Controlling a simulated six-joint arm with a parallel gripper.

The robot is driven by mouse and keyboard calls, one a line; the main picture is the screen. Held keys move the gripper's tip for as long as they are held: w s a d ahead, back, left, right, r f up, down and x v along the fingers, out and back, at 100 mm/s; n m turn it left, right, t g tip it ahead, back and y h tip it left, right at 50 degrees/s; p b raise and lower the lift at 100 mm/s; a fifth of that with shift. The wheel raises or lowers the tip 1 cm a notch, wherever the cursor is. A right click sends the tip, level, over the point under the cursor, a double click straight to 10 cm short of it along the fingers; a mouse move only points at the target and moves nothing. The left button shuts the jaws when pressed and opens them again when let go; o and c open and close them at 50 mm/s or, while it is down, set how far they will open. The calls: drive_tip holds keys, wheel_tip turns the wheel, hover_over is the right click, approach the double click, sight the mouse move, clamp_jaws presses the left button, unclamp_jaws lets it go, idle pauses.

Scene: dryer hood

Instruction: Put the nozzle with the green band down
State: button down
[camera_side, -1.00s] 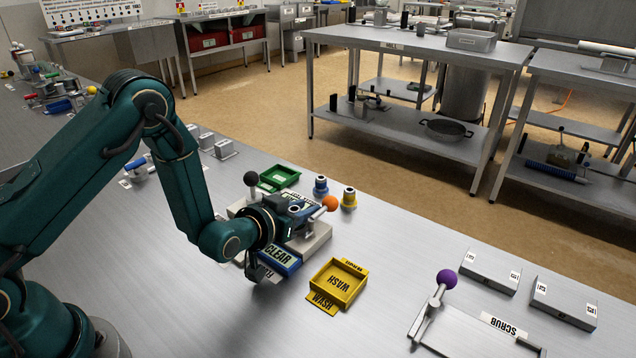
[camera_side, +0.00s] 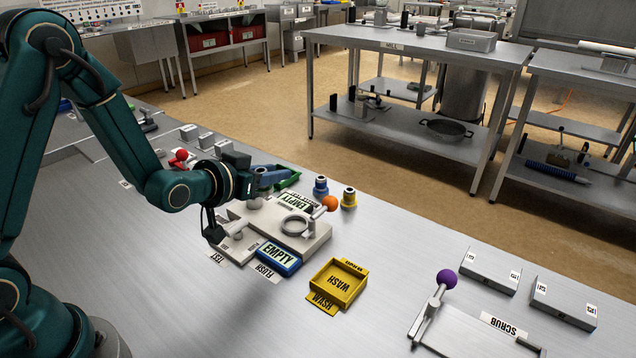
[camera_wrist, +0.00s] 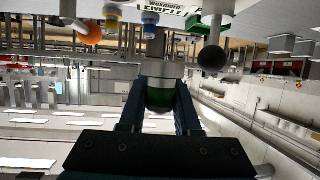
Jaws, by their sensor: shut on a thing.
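My gripper (camera_side: 272,178) is over the back of the pale fixture, beside the green tray (camera_side: 290,182), which it partly covers. In the wrist view my gripper (camera_wrist: 160,115) is shut on the nozzle with the green band (camera_wrist: 160,97), which sits between the two fingers. In the side view the held nozzle cannot be made out. Whether it touches the tray or anything below cannot be told.
A blue-banded nozzle (camera_side: 321,186) and a yellow-banded nozzle (camera_side: 349,197) stand right of the tray. The pale fixture (camera_side: 315,238) has a ring and an orange-knobbed lever (camera_side: 330,203).

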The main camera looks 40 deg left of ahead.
drive_tip(key=s+a+r, duration=0.2)
drive_tip(key=a+r, duration=0.1)
drive_tip(key=a, duration=0.2)
drive_tip(key=shift+s+d+r+m+h, duration=1)
drive_tip(key=shift+s+d+r, duration=2.4)
drive_tip(key=shift+r, duration=0.85)
drive_tip(key=w+a+f+n+y, duration=0.2)
drive_tip(key=w+a+f, duration=0.4)
drive_tip(key=a+f, duration=0.1)
drive_tip(key=shift+a+f, duration=0.15)
drive_tip(key=shift+f, duration=0.3)
